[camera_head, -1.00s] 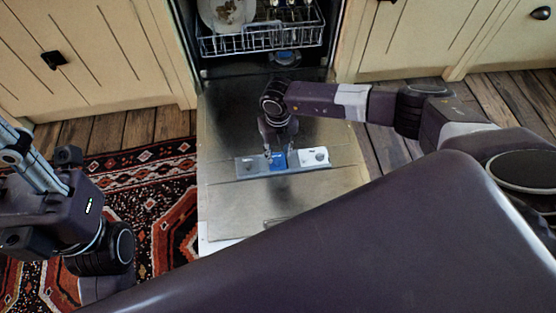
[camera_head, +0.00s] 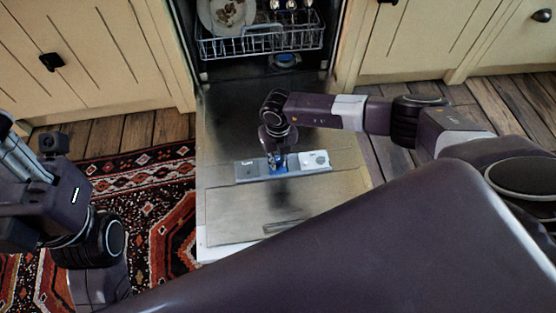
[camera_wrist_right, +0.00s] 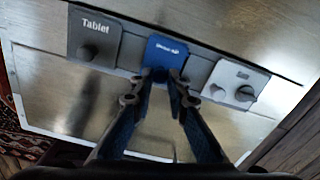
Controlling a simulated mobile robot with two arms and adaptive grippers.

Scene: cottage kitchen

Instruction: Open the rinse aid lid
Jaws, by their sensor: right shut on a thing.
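The blue rinse aid lid (camera_wrist_right: 166,50) sits in the middle of the dispenser strip on the inside of the lowered dishwasher door. It looks flat and closed, with pale lettering. In the head view the lid (camera_head: 276,168) is partly hidden by my right gripper (camera_head: 277,158), which points down onto it. In the right wrist view the fingertips (camera_wrist_right: 164,76) are close together at the lid's near edge, shut on a small part of it. My left gripper (camera_head: 18,160) is at the left edge, partly out of view, and its jaws cannot be made out.
A grey tablet lid (camera_wrist_right: 95,38) with a knob is left of the blue lid, and a pale cover with a dial (camera_wrist_right: 236,82) is right. The dishwasher door (camera_head: 225,218) lies open. A rack (camera_head: 262,43) with dishes is behind. A patterned rug (camera_head: 165,185) lies left.

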